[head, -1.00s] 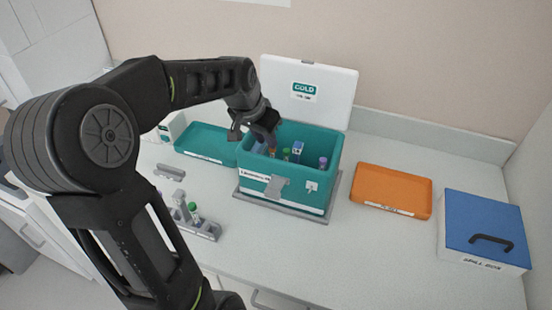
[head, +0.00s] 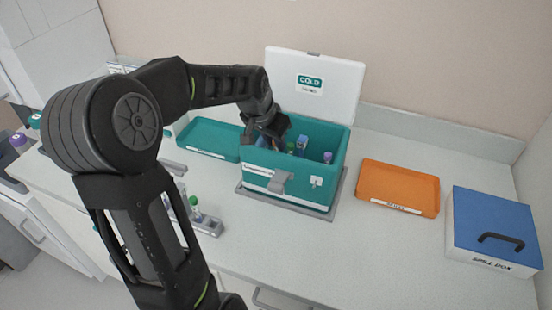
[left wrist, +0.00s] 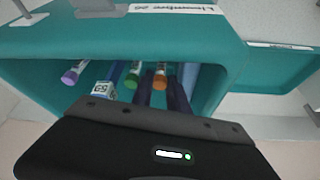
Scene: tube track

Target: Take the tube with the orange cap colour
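The orange-capped tube (left wrist: 160,78) stands in the teal cold box (left wrist: 225,80), seen in the left wrist view between my two dark fingers. My left gripper (left wrist: 162,95) reaches into the box with a gap between its fingers, so it looks open. I cannot tell whether either finger touches the tube. In the head view my left gripper (head: 268,134) is over the left part of the box (head: 290,195) and hides the tube's cap. Beside it are a green-capped tube (left wrist: 132,77) and a purple-capped tube (left wrist: 72,74). My right gripper is not in view.
A small white-and-blue box (left wrist: 103,89) is inside the cold box. The white lid (head: 335,90) stands open behind. A teal tray (head: 208,138) lies left, an orange tray (head: 398,187) and blue spill box (head: 495,228) right. A grey rack (head: 208,226) stands in front left.

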